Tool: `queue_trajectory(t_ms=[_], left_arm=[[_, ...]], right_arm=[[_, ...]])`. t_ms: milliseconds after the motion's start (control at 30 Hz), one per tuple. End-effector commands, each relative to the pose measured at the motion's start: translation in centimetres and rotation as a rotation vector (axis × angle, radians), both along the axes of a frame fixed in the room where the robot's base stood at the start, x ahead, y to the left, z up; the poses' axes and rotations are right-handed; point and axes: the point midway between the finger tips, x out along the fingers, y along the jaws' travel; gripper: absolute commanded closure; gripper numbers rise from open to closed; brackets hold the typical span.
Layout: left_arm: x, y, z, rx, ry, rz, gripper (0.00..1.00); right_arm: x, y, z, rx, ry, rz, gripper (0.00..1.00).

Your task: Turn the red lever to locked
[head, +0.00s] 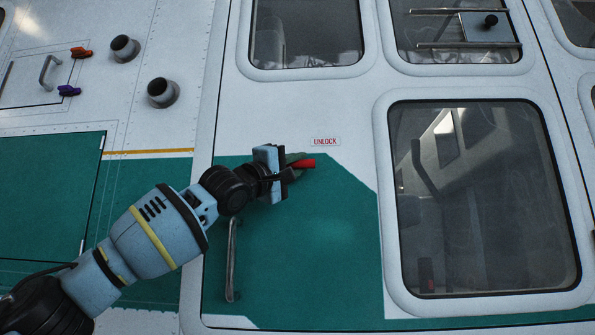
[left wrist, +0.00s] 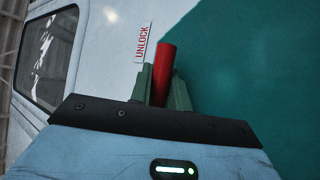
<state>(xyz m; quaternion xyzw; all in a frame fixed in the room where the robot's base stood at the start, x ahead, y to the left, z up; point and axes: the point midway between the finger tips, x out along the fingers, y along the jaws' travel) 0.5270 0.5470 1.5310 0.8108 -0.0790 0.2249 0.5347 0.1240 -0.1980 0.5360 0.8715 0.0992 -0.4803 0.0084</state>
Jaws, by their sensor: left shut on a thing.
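The red lever (head: 303,163) is on the white and green helicopter door, just below a white label with red "UNLOCK" lettering (head: 325,142). It points to the right, roughly level, in the head view. My left gripper (head: 293,166) is at the lever and shut on it. In the left wrist view the red lever (left wrist: 163,75) stands between the two green fingers, and the UNLOCK label (left wrist: 142,45) is beside it. The lever's inner end is hidden by the gripper. My right gripper is not in view.
A long vertical door handle (head: 231,262) is below my left wrist. A large window (head: 485,200) is to the right. The green door surface right of the handle is clear.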

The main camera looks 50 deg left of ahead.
Motion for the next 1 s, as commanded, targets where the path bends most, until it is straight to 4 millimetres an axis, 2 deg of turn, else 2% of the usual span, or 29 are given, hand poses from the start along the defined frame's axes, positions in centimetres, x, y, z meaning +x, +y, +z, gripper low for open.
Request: queue_trajectory(t_ms=[300,333,400,733,1000], left_arm=[[-0.2,0.1,0.3,-0.003,-0.008,0.000,1.00],[-0.2,0.1,0.3,-0.003,-0.008,0.000,0.79],[-0.2,0.1,0.3,-0.003,-0.008,0.000,0.73],[-0.5,0.0,0.0,-0.002,-0.005,-0.001,0.73],[-3.7,-0.3,-1.7,-0.003,-0.007,-0.001,0.73]], right_arm=[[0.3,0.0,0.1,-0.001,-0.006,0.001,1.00],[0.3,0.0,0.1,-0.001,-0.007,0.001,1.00],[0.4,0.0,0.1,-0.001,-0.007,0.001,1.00],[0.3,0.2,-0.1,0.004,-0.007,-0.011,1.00],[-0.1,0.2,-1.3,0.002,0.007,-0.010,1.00]])
